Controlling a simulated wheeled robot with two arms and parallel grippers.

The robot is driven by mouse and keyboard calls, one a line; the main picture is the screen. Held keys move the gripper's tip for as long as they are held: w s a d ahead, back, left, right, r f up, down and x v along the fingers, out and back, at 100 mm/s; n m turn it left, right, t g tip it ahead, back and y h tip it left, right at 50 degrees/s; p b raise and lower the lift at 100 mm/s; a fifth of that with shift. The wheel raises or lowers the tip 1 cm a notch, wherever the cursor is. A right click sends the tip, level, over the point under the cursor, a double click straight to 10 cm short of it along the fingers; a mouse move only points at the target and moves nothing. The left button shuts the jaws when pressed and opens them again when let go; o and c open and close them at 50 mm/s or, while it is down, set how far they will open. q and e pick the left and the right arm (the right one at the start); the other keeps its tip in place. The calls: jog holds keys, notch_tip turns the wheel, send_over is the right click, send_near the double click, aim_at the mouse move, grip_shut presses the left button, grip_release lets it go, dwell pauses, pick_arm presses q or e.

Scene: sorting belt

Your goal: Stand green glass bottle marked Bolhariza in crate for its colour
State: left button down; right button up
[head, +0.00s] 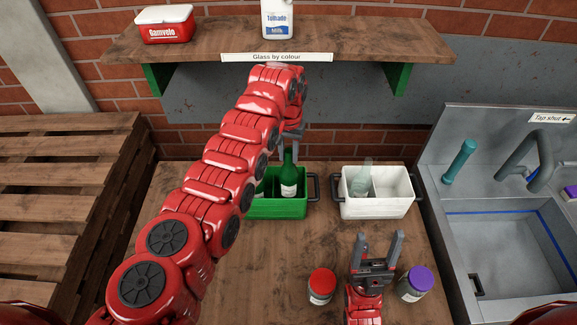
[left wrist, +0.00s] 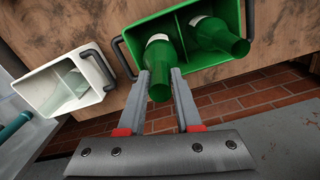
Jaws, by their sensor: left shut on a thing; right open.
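My left gripper (left wrist: 168,82) is shut on the neck of a green glass bottle (left wrist: 160,58). This bottle (head: 289,181) is upright in the right compartment of the green crate (head: 278,209). Its label is too small to read, and I cannot tell whether its base rests on the crate floor. A second green bottle (left wrist: 212,36) stands in the other compartment; in the head view my left arm mostly hides it. My right gripper (head: 380,242) is open and empty above the front of the table.
A white crate (head: 378,210) to the right holds a clear bottle (head: 361,180) in its left compartment. A red-lidded jar (head: 322,287) and a purple-lidded jar (head: 416,285) flank my right gripper. A shelf (head: 340,42) labelled "Glass by colour" overhangs behind. A sink (head: 510,240) is at right.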

aim_at(288, 163)
pick_arm(q)
jog(key=shift+f, duration=0.55)
notch_tip(288, 163, down, 3)
jog(key=shift+r+b, duration=0.2)
jog(key=shift+b, duration=0.3)
jog(key=shift+f, duration=0.15)
jog(key=shift+f, duration=0.2)
jog(key=c, duration=0.6)
grip_release()
jog(key=shift+r, duration=0.15)
